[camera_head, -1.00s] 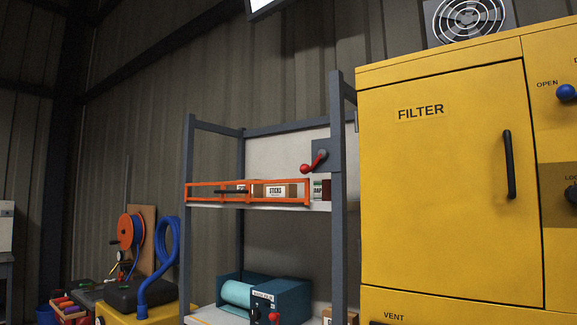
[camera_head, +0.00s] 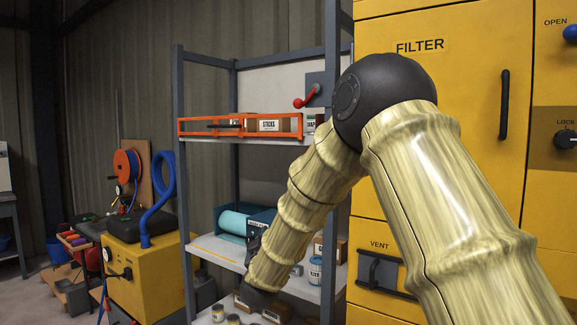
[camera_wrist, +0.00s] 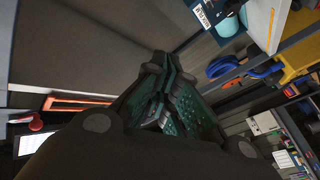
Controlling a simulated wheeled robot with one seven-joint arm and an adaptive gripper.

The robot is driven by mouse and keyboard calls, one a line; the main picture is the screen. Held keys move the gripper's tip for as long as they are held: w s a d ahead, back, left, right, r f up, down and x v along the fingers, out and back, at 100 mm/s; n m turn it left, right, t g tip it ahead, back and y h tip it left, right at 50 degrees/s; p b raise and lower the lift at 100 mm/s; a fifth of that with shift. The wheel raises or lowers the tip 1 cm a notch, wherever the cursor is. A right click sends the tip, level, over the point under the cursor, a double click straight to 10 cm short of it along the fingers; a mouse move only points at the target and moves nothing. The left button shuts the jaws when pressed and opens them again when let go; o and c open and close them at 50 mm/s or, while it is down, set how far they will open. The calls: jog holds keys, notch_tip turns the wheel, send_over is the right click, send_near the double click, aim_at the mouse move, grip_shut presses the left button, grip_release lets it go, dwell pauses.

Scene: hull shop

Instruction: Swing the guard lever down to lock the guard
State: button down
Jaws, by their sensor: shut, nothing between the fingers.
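The guard lever (camera_head: 307,97) is a red arm with a round knob on a grey plate (camera_head: 316,80), at the right end of the upper shelf. It slants down to the left from its pivot. The orange guard (camera_head: 240,126) is a barred frame across the front of that shelf. In the wrist view the red lever (camera_wrist: 36,122) is at the left edge and the orange guard (camera_wrist: 78,103) is left of my gripper (camera_wrist: 172,108). My gripper is shut and empty, apart from both. In the head view my arm covers the area right of the lever.
Boxes (camera_head: 270,125) stand behind the guard. The lower shelf (camera_head: 212,251) holds a teal roll machine (camera_head: 240,222) and jars. The yellow filter cabinet (camera_head: 470,160) stands close on the right. A yellow unit (camera_head: 150,270) with a blue hose is at left.

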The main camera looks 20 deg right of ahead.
jog(key=s+r+m+h, duration=0.2)
jog(key=r+h, duration=0.1)
jog(key=r, duration=1)
jog(key=s+r+m+t+h+p, duration=0.15)
jog(key=r+h, duration=0.25)
jog(key=r, duration=0.9)
jog(key=s+r+m+g+h, duration=0.1)
jog(key=s+r+m+h, duration=0.15)
jog(key=r, duration=1.05)
jog(key=p+x, duration=0.4)
jog(key=x, duration=0.6)
jog(key=shift+n+t, duration=0.3)
jog(key=shift+t, duration=0.05)
jog(key=shift+s+d+f+p, duration=0.1)
jog(key=shift+d+f+p, duration=0.35)
jog(key=shift+f, duration=0.45)
jog(key=shift+d+f+p, duration=0.3)
jog(key=shift+d+f, duration=0.15)
jog(key=shift+f, duration=0.45)
jog(key=shift+a+f+n, duration=0.1)
jog(key=shift+f+n, duration=0.05)
jog(key=shift+n, duration=0.15)
